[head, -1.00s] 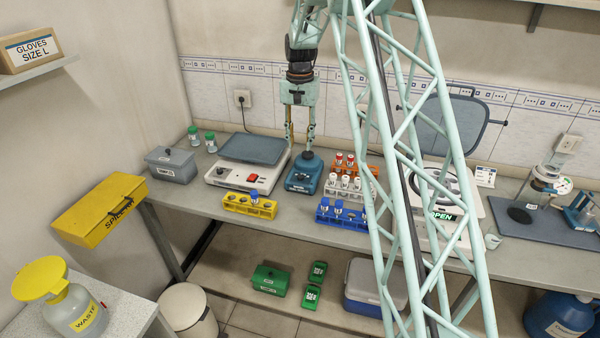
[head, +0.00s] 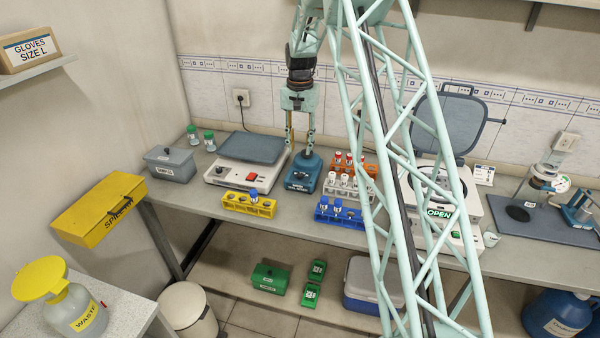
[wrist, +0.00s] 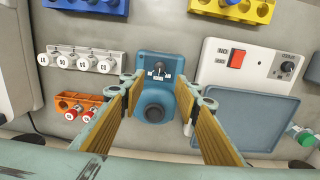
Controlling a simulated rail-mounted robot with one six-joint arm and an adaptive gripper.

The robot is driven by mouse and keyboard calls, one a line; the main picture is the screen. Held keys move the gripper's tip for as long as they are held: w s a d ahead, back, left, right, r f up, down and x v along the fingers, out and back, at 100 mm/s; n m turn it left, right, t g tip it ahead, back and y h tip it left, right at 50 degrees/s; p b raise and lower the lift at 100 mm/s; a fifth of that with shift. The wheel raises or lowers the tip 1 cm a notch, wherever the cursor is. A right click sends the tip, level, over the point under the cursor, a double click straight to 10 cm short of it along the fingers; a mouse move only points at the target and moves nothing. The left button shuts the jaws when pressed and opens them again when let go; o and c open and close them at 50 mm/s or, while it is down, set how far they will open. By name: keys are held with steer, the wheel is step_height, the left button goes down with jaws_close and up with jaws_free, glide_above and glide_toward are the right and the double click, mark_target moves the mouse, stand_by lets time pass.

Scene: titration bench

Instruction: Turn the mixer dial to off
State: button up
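The mixer is a small blue unit (head: 304,178) on the bench between the white balance-like device and the tube racks. In the wrist view, the mixer (wrist: 147,62) lies below my gripper, with a dark round cup (wrist: 153,108) on its top. Its dial (wrist: 158,70) is a small dark knob on a pale label on the front face. The dial's setting is too small to read surely. My gripper (wrist: 160,88) is open and empty, pointing down, its fingers to either side of the mixer in that view. In the head view, my gripper (head: 301,148) is just above the mixer's top.
A white device with a grey plate (head: 253,148) and red switch stands left of the mixer. Orange (head: 369,172), white (head: 335,190), blue (head: 340,220) and yellow (head: 236,206) tube racks stand close around the mixer and in front. A centrifuge with raised lid (head: 440,120) is at right.

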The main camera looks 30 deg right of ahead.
mark_target(300, 174)
steer(key=shift+f, duration=6.3)
steer(key=c, duration=0.8)
